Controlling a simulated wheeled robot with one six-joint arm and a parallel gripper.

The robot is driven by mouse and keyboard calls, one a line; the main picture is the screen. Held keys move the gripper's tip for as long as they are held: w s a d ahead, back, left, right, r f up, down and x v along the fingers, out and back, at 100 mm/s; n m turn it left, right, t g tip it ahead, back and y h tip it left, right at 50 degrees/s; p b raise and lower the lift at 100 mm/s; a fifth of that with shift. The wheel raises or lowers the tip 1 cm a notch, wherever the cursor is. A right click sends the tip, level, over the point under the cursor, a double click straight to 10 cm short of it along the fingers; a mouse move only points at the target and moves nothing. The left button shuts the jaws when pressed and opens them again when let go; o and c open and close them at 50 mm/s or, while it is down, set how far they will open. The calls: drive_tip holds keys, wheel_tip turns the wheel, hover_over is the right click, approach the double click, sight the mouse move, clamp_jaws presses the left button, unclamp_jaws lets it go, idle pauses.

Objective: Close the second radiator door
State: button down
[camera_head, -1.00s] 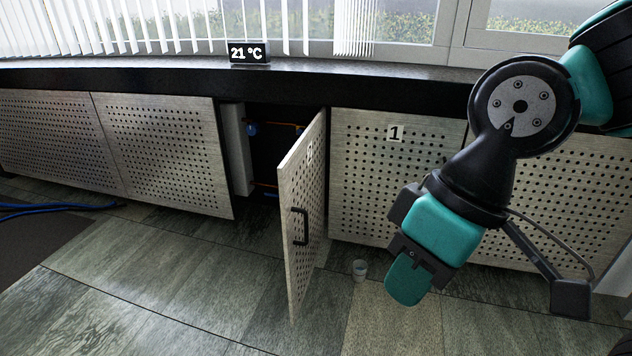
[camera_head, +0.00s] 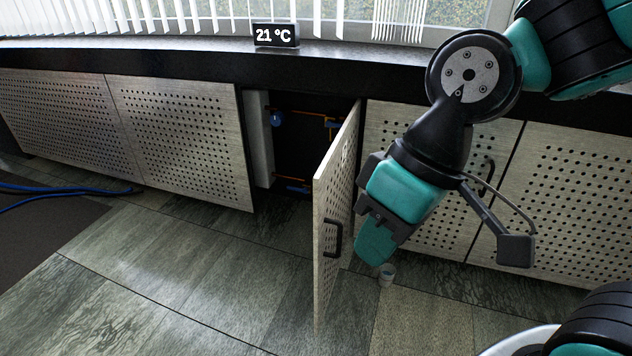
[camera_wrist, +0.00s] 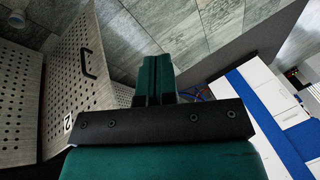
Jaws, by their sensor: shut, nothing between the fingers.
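The perforated radiator door (camera_head: 334,215) stands open in the head view, swung out from the cabinet front, with a black handle on its left-facing side. Behind it is a dark opening (camera_head: 300,135) with orange and blue pipework. In the wrist view the door (camera_wrist: 85,70) is at the upper left, with its black handle and part of a number 2 label. My gripper (camera_head: 374,240) is shut and empty. It hangs just right of the door in the head view, pointing down. Whether it touches the door cannot be told. The shut fingers also show in the wrist view (camera_wrist: 154,75).
Closed perforated panels stand left (camera_head: 180,140) and right (camera_head: 560,200) of the opening. A blue hose (camera_head: 70,190) lies at the far left. The floor left of the door is clear. A temperature display (camera_head: 276,35) stands on the sill.

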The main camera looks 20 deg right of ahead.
drive_tip(key=w+d+r+m+t+y+p, duration=0.1)
drive_tip(key=w+d+m+p, duration=0.15)
drive_tip(key=w, duration=0.25)
drive_tip(key=w+d+m+y+p, duration=0.1)
drive_tip(key=w+m+p, duration=0.2)
drive_tip(key=w+p, duration=0.15)
drive_tip(key=w+d+f+m+t+y+p, duration=0.1)
drive_tip(key=w+d+m+t+p, duration=0.1)
drive_tip(key=w+d+m+p, duration=0.25)
drive_tip(key=m+t, duration=0.2)
drive_tip(key=m, duration=0.1)
approach(326, 190)
drive_tip(key=x, duration=0.4)
drive_tip(key=f+x, duration=0.1)
drive_tip(key=x, duration=0.1)
drive_tip(key=shift+s+d+r+b, duration=0.1)
drive_tip(key=shift+s+d+b, duration=0.1)
drive_tip(key=shift+d+b, duration=0.2)
drive_tip(key=shift+w+a, duration=0.4)
drive_tip(key=shift+a, duration=0.05)
